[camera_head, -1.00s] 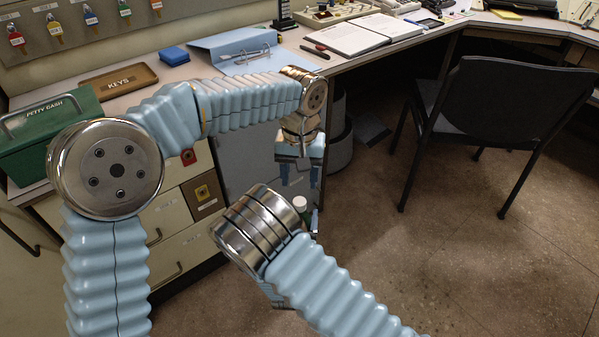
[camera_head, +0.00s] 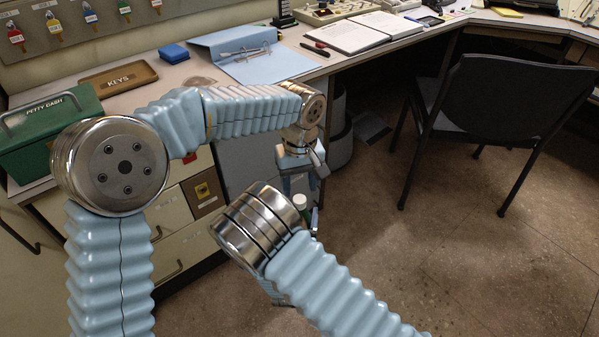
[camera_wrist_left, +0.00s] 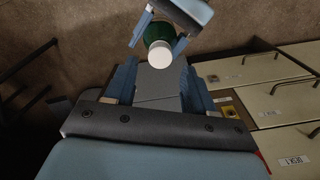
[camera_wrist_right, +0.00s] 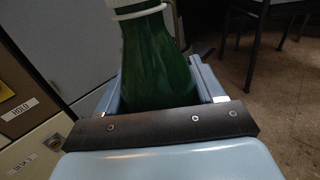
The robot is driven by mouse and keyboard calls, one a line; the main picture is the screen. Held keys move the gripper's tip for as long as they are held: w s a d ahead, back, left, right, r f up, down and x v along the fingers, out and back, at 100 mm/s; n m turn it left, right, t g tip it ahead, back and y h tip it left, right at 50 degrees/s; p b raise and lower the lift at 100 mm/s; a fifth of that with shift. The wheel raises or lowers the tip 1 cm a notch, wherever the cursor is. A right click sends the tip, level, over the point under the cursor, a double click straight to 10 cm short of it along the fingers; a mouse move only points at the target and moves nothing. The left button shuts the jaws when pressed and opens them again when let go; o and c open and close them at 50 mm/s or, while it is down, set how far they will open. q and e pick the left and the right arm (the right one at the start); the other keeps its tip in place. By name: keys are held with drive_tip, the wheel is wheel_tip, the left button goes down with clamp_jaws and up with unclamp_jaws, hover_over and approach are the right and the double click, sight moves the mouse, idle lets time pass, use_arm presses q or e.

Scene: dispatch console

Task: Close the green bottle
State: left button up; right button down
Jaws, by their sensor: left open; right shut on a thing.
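The green bottle (camera_wrist_right: 155,60) is upright between the fingers of my right gripper (camera_wrist_right: 160,85), which is shut on its body. A white cap (camera_wrist_left: 160,54) shows at the bottle's top in the left wrist view, and a white ring shows at its neck in the right wrist view. I cannot tell how tightly the cap sits. My left gripper (camera_head: 300,188) is open, its fingers pointing down above the white top (camera_head: 300,201). The fingers are apart from the cap in the left wrist view. My right arm hides most of the bottle in the head view.
The desk holds a green petty cash box (camera_head: 45,135), a keys tray (camera_head: 118,78), a blue binder (camera_head: 240,45) and an open book (camera_head: 350,32). Drawers (camera_head: 190,240) stand left of the bottle. A black chair (camera_head: 505,110) stands at right, with open floor before it.

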sight(300, 199)
use_arm(q)
drive_tip(key=shift+f, duration=2.15)
clamp_jaws()
drive_tip(key=m, duration=1.4)
drive_tip(key=shift+m, duration=0.4)
drive_tip(key=shift+o, duration=0.4)
unclamp_jaws()
